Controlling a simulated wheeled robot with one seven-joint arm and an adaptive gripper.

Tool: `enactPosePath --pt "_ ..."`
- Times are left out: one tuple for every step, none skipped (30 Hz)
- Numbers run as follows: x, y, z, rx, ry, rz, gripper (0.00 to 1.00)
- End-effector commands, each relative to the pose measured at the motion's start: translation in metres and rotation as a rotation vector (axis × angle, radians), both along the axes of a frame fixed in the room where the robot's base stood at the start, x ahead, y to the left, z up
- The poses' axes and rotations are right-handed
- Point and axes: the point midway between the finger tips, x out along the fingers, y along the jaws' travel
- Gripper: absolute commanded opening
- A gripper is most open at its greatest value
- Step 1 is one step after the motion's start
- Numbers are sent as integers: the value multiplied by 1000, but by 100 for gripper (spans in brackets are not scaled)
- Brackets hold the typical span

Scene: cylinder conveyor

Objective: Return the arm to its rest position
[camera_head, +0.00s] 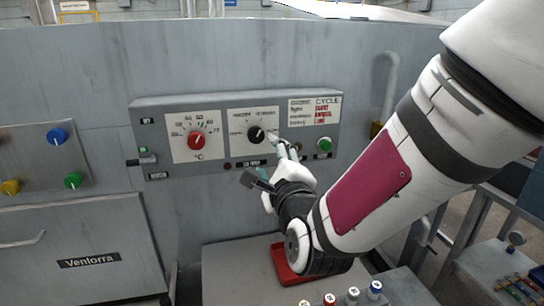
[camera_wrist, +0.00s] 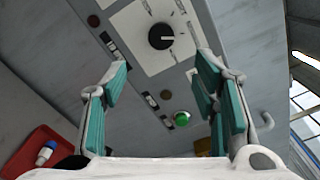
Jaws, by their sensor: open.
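My arm reaches in from the right in the head view. My gripper (camera_head: 278,160) is near the control panel (camera_head: 222,180), just right of and below the black knob (camera_head: 256,135). In the wrist view my gripper (camera_wrist: 163,75) has its two teal-padded fingers spread wide with nothing between them. The black knob (camera_wrist: 161,36) lies beyond the fingertips, and the green button (camera_wrist: 181,119) shows between the fingers. I cannot tell from these views how far the fingertips are from the panel.
A red knob (camera_head: 196,141) is on the panel's left. A red tray (camera_head: 284,268) sits below my wrist; in the wrist view the tray (camera_wrist: 28,160) holds a blue-and-white item (camera_wrist: 46,152). Several coloured-top cylinders stand in front, including a blue-topped one (camera_head: 375,290). A side shelf (camera_head: 480,262) is at right.

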Motion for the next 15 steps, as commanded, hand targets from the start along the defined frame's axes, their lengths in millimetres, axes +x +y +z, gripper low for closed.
enactPosePath --pt "0 -1 1 -19 0 1 54" --pt "-1 -1 1 -40 3 2 54" --pt "-1 -3 0 -84 9 6 54" --pt "-1 -5 -1 -126 14 9 54" --pt "-2 -7 -2 -177 22 13 54" --pt "-4 -11 -3 -257 34 21 54" --pt "-6 -15 -5 -326 45 28 54" --pt "-8 -19 -7 -398 59 37 54" --pt "-12 -26 -8 -500 75 52 54" --pt "-16 -31 -10 -574 89 64 54" --pt "-20 -38 -12 -648 104 77 54" --pt "-26 -46 -14 -745 125 97 54" --pt "-31 -53 -15 -815 140 114 54" --pt "-36 -60 -16 -884 157 132 54" --pt "-44 -70 -18 -975 178 158 54"
